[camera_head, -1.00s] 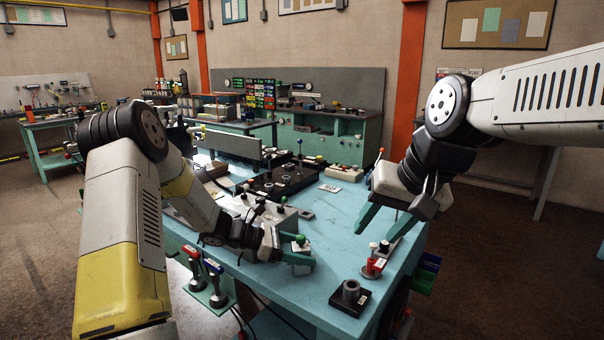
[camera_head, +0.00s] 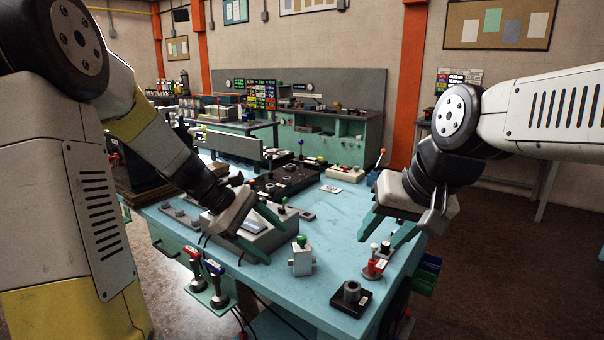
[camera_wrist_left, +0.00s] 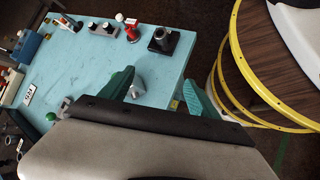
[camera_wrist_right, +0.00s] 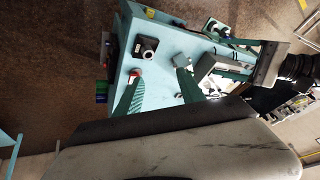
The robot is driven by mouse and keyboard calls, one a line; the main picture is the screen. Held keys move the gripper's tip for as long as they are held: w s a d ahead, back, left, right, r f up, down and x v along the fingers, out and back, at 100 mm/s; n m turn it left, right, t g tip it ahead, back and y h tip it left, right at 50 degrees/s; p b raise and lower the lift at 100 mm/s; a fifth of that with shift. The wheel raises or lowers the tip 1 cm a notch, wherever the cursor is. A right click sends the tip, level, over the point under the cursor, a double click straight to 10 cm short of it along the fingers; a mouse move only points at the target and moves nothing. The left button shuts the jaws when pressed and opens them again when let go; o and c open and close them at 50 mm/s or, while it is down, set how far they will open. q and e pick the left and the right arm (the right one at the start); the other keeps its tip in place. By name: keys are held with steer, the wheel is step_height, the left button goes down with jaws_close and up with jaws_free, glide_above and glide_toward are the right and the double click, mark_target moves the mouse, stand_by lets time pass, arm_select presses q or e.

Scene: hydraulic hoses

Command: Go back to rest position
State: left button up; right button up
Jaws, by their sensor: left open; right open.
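My left gripper (camera_head: 268,232) is open and empty above the teal table (camera_head: 328,235), in front of a grey control box (camera_head: 262,238). A small grey block with a green knob (camera_head: 302,257) stands upright on the table to its right, apart from the fingers. My left gripper's spread green fingers also show in the left wrist view (camera_wrist_left: 157,92). My right gripper (camera_head: 385,230) is open and empty above the table's right side. Its spread fingers show in the right wrist view (camera_wrist_right: 158,92).
Red and blue handled fittings (camera_head: 214,268) stand in a holder at the front edge. Blue-green bins (camera_head: 426,275) hang at the right side.

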arm_select(q)
steer(key=s+a+r+m+t+y, duration=0.2)
steer(key=s+a+r+m+y, duration=0.1)
steer(key=s+m, duration=0.3)
steer(key=s+a+r+m+t+y, duration=0.3)
steer(key=s+r+m, duration=0.2)
steer(key=s, duration=0.4)
steer(key=shift+s+a+r+m+t+y, duration=0.2)
steer(key=shift+a+r+m+t+y, duration=0.15)
steer(key=shift+m, duration=0.25)
arm_select(e)
steer(key=shift+s+d+f+n+t, duration=0.15)
steer(key=shift+s+f+n, duration=0.15)
steer(key=shift+s, duration=0.25)
steer(key=shift+s+d+f+n+t, duration=0.15)
steer(key=shift+s+f+n, duration=0.15)
steer(key=shift+s, duration=0.2)
